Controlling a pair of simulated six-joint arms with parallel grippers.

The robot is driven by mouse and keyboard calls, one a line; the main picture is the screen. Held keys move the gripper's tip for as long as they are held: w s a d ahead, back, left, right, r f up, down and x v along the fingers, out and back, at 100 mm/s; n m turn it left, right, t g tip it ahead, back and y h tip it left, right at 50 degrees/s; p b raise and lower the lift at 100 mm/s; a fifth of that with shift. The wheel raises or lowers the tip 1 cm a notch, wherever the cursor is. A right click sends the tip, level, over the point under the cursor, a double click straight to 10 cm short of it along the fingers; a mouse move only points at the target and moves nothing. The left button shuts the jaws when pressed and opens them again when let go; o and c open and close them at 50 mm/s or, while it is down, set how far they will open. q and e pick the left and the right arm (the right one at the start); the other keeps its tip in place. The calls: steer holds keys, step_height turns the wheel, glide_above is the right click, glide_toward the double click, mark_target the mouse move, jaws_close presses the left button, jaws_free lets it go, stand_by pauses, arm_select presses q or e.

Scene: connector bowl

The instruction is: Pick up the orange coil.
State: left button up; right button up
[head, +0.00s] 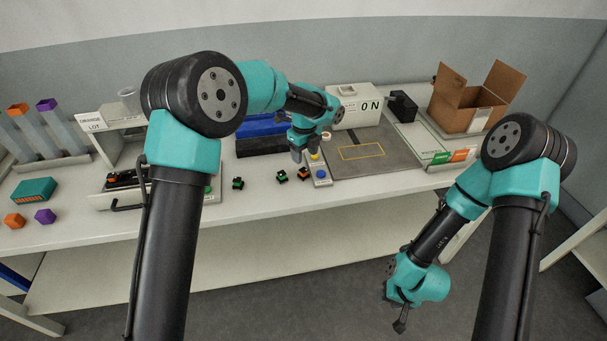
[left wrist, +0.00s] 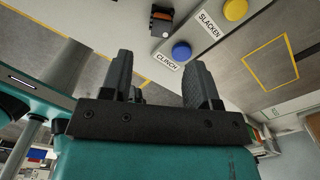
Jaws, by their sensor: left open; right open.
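A small black part with an orange top, which looks like the orange coil (head: 304,173), stands on the bench just left of the button panel. It also shows at the top of the left wrist view (left wrist: 162,18), beyond the fingertips and apart from them. My left gripper (head: 297,156) is open and empty, above the bench close to the coil; its two fingers spread in the left wrist view (left wrist: 162,65). My right gripper (head: 400,324) hangs low in front of the bench, away from the parts; its fingers are small and hard to make out.
The button panel (head: 319,172) has a blue CLINCH button (left wrist: 181,51) and a yellow SLACKEN button (left wrist: 235,9). Other small black parts (head: 238,183) (head: 282,176) stand to the left. A grey mat (head: 400,158) with a yellow outline lies right; an open carton (head: 465,112) stands behind.

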mark_target(305, 171)
arm_select(q)
steer(key=shift+f, duration=1)
steer(key=shift+f, duration=2.6)
steer(key=c, duration=1)
steer(key=shift+r, duration=0.15)
